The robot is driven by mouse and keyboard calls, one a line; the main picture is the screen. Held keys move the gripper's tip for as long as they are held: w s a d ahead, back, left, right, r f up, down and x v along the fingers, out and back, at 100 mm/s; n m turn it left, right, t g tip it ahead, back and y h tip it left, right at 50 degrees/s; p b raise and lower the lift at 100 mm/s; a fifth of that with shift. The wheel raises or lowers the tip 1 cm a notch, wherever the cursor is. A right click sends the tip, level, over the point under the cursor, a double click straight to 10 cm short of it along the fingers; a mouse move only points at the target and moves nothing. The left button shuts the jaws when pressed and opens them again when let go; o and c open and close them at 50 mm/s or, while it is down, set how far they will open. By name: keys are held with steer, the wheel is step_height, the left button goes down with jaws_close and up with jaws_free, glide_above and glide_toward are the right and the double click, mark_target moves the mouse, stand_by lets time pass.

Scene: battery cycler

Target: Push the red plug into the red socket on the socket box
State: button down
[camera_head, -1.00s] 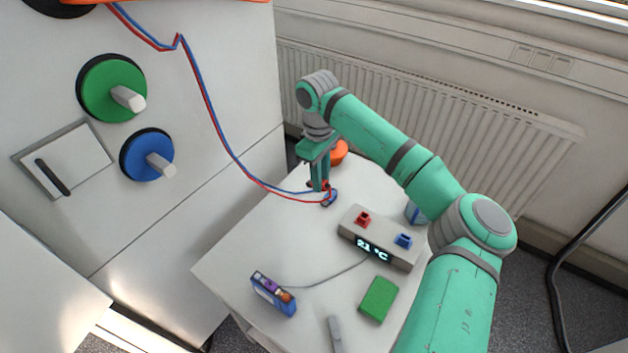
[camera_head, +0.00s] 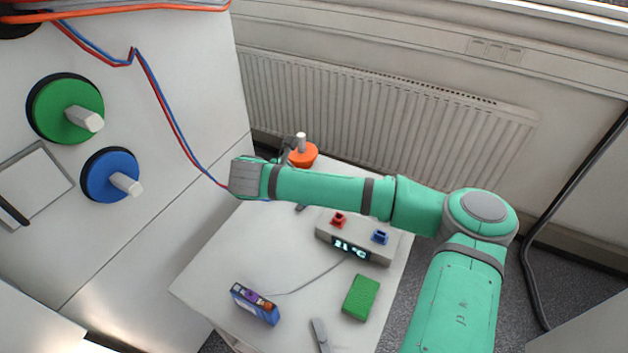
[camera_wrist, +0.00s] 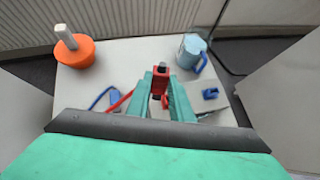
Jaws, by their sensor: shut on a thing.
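My gripper (camera_wrist: 161,92) is shut on the red plug (camera_wrist: 160,80) in the wrist view, with the plug between the teal fingertips. In the head view my arm hides the plug and most of the gripper. The socket box (camera_head: 325,236) is a grey box with a lit display on the white table. Its red socket (camera_head: 338,220) stands on top at the left, and its blue socket (camera_head: 380,237) at the right. In the wrist view the blue socket (camera_wrist: 210,94) shows right of the fingers. The red socket is not clearly visible there; the plug and fingers cover that area.
A blue plug (camera_wrist: 115,97) on a blue cable lies left of the fingers. An orange pot-like object (camera_head: 302,154) stands at the table's back. A blue mug (camera_wrist: 192,52) stands behind the box. A green block (camera_head: 361,297) and a blue box (camera_head: 254,304) lie in front.

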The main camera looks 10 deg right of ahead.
steer(key=shift+s+d+f+n+t, duration=0.25)
steer(key=shift+s+d+n+t, duration=0.2)
steer(key=shift+n+t, duration=0.3)
steer(key=shift+s+d+f+n+t, duration=0.4)
steer(key=shift+f+t, duration=0.2)
steer(key=shift+f, duration=0.5)
steer(key=shift+s+d+f+n+t, duration=0.3)
steer(key=shift+d+f+t, duration=0.25)
steer(key=shift+f, duration=0.55)
steer(key=shift+s+d+f+n+t, duration=0.4)
steer(key=shift+f+t, duration=0.2)
steer(key=shift+f, duration=0.5)
steer(key=shift+d+f, duration=0.1)
steer(key=shift+f, duration=1.4)
stand_by(1.3)
steer(key=c, duration=1.5)
jaws_free()
